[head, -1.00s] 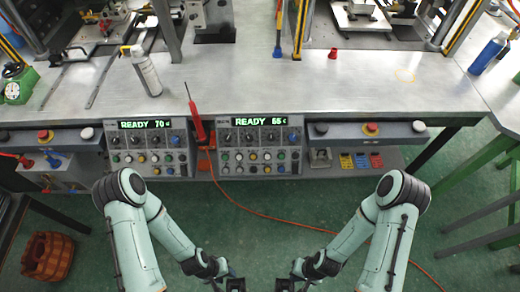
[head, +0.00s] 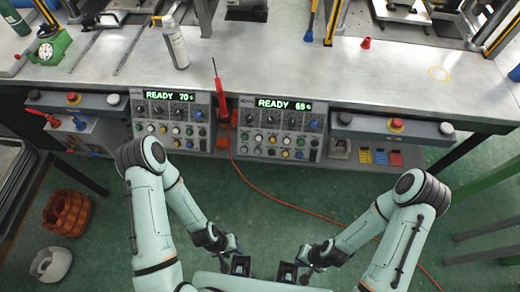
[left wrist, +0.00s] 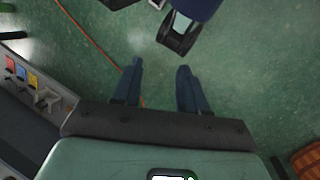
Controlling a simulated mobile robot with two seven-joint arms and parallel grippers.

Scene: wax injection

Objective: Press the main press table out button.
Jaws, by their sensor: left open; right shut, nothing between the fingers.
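Two control panels are set in the bench front. The left control panel (head: 172,123) has a green display reading "READY 70". The right control panel (head: 272,128) has one reading "READY 65". Both carry knobs and rows of small coloured buttons, whose labels are too small to read, so I cannot tell which is the table out button. My left gripper (head: 237,265) is low in front of the bench, apart from the panels. Its fingers (left wrist: 157,82) are open and empty over the floor. My right gripper (head: 289,271) is beside it, shut and empty, also away from the panels.
A red tool (head: 222,100) stands between the panels, and an orange cable (head: 265,190) runs over the floor. Red stop buttons (head: 396,125) flank the panels. A spray can (head: 176,45) stands on the bench (head: 290,75). A woven basket (head: 67,212) is on the floor at left.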

